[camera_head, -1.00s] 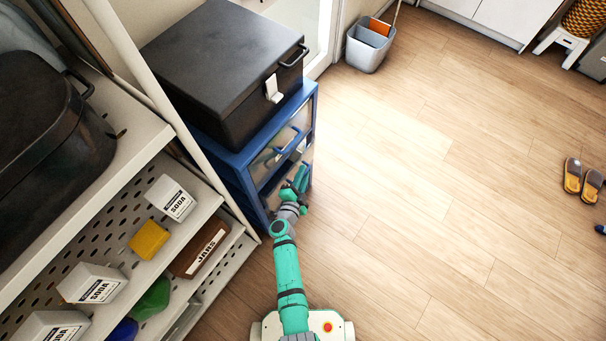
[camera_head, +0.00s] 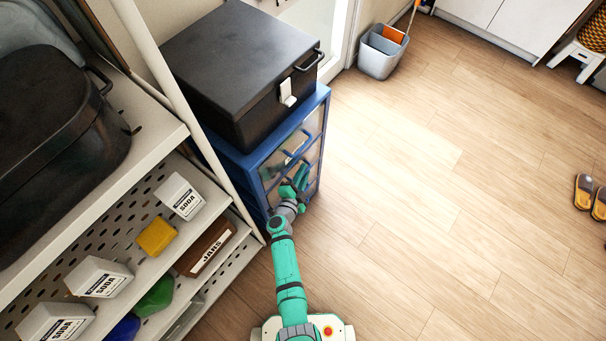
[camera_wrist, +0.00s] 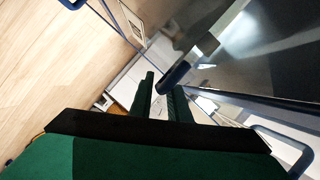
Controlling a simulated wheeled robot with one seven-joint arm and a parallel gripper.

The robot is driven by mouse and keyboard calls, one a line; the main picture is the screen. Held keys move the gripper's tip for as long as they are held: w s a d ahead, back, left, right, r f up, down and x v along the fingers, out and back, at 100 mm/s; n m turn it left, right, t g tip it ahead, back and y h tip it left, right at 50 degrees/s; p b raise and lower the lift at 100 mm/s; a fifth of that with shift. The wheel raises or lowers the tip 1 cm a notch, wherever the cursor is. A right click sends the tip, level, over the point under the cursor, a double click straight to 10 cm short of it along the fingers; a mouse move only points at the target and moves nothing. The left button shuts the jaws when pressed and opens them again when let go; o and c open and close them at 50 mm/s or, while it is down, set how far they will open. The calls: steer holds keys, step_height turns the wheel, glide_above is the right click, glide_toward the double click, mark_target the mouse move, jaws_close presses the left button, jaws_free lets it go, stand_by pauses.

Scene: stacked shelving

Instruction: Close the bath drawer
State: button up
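The blue drawer cabinet (camera_head: 236,158) stands beside the shelving, with clear-fronted drawers and blue handles. An upper drawer front (camera_head: 310,127) shows its blue handle (camera_head: 294,157). No bath label is readable, and I cannot tell how far any drawer stands out. My gripper (camera_head: 295,180) is at the cabinet's front, low beside the drawers. In the wrist view my gripper (camera_wrist: 162,84) has its two dark green fingers apart with a narrow gap and nothing clearly held. A dark blue handle end (camera_wrist: 174,76) is close to the right fingertip; contact is unclear.
A black box (camera_head: 240,65) sits on the cabinet. The white shelving (camera_head: 160,128) at left holds soda boxes (camera_head: 180,196), a jars box (camera_head: 206,247) and a black pot (camera_head: 60,150). A grey bucket (camera_head: 380,58) stands behind. The wooden floor (camera_head: 430,200) at right is mostly clear.

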steer(key=shift+s, duration=0.15)
steer(key=v, duration=1)
steer(key=shift+s+a, duration=0.25)
steer(key=shift+s, duration=0.1)
steer(key=s+d+r+n+y, duration=0.1)
steer(key=s+r+n, duration=0.6)
steer(key=s+r, duration=0.7)
steer(key=s+d+r+n+t+y, duration=0.1)
steer(key=s+r+n+y, duration=0.3)
steer(key=s+r+n, duration=0.4)
steer(key=s+r, duration=0.5)
steer(key=s, duration=0.3)
steer(key=shift+s+d+r+n, duration=0.2)
steer(key=shift+s+r+n, duration=0.1)
steer(key=shift+r, duration=0.1)
